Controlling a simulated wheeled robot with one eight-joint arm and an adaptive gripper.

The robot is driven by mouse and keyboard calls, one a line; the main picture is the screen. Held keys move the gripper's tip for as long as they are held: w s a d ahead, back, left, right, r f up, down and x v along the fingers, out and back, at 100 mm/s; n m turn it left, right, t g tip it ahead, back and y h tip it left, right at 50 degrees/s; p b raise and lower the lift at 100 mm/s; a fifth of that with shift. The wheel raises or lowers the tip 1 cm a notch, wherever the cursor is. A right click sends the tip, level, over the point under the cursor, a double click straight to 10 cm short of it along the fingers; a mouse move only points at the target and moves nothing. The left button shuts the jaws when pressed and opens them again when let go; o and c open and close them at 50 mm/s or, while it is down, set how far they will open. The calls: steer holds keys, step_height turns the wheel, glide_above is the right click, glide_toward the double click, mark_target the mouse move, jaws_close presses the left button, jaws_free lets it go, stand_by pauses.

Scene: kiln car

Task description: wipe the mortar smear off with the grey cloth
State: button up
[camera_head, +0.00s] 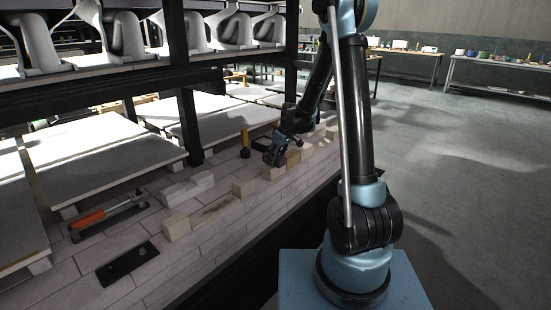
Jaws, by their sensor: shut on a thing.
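My gripper (273,163) is low over the brick deck, at the far part of the row of tan blocks. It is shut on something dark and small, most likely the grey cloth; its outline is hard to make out. I see no cloth lying elsewhere. A tan block (272,173) shows just under the gripper; I cannot tell whether they touch. The mortar smear (213,210) is a brownish patch on the deck, between the near tan block (176,226) and another tan block (244,187). It lies nearer than my gripper and to its left.
A red-handled tool (88,220) lies on a dark tray at left. A black plate (127,265) lies in front. Pale blocks (188,187) stand behind the smear. A dark post (189,125) and shelf beam (100,97) bound the space behind. A yellow-and-black tool (245,146) is near the gripper.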

steer(key=shift+s+a, duration=0.1)
steer(key=shift+s+a, duration=0.9)
steer(key=shift+s, duration=0.25)
steer(key=shift+w+d, duration=0.1)
steer(key=shift+w+d, duration=0.9)
steer(key=shift+w, duration=0.25)
steer(key=shift+w+d, duration=1)
steer(key=shift+w, duration=0.25)
steer(key=shift+s, duration=0.1)
steer(key=shift+s+a, duration=1)
steer(key=shift+s, duration=0.15)
